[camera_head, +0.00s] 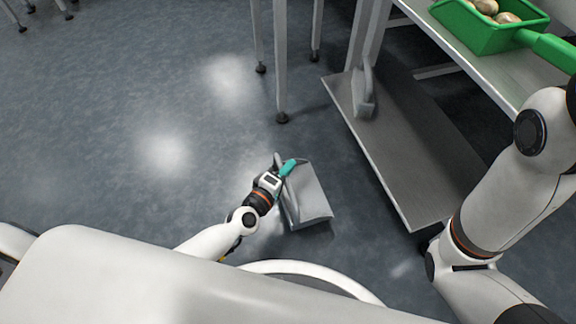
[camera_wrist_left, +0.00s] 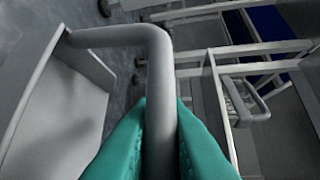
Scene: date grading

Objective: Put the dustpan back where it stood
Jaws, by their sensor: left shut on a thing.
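The grey dustpan (camera_head: 308,195) is near the middle of the head view, over the floor. My left gripper (camera_head: 289,168), with teal fingers, is shut on its handle. In the left wrist view the grey handle (camera_wrist_left: 159,105) runs between the teal fingers, and the pan (camera_wrist_left: 60,115) shows at the left. I cannot tell whether the dustpan touches the floor. My right arm comes in at the right, but its gripper is out of view.
A low grey shelf (camera_head: 405,160) lies right of the dustpan, with a grey upright-handled thing (camera_head: 363,98) on it. Above is a table (camera_head: 470,62) with a green scoop (camera_head: 478,38) holding several brownish pieces. A table leg (camera_head: 280,70) stands beyond.

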